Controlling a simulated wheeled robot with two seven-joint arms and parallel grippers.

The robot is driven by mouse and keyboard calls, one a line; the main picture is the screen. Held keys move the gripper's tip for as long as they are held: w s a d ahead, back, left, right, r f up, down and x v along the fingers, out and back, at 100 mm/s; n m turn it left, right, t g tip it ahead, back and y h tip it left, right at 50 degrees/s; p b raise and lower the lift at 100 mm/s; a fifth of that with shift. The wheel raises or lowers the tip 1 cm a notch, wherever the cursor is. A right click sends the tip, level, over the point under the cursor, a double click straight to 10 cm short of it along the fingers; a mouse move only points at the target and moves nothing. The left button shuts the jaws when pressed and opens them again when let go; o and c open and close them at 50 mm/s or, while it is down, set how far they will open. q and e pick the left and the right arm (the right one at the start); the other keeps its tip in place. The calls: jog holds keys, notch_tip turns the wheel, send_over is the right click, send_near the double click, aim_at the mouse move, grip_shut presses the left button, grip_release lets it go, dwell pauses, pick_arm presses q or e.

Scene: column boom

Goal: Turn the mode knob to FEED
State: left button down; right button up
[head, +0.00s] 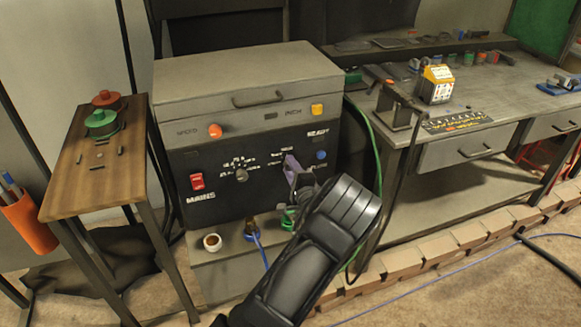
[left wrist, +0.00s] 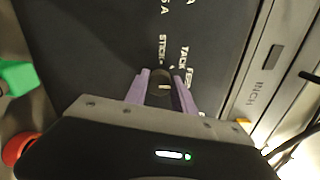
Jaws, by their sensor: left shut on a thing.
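The mode knob (left wrist: 162,88) is a dark round knob with a pale line, on the black front panel of the grey machine (head: 235,75). In the left wrist view the labels STICK, TACK and one that looks like FEED sit just beyond it. My left gripper (left wrist: 161,80) has its purple fingers on either side of the knob, shut on it. In the head view the gripper (head: 291,166) reaches the right half of the panel, and my black arm and the fingers hide the knob. I cannot read exactly which label the pale line points to. My right gripper is not in view.
A second knob (head: 241,174) and a red MAINS switch (head: 197,181) sit to the left on the panel. A blue button (head: 321,154) is close on the right. A workbench (head: 480,95) stands to the right.

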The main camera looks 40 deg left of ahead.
pick_arm(q)
jog(key=shift+f, duration=0.1)
jog(key=c, duration=1.1)
grip_release()
jog(key=shift+o, duration=0.2)
jog(key=v, duration=0.8)
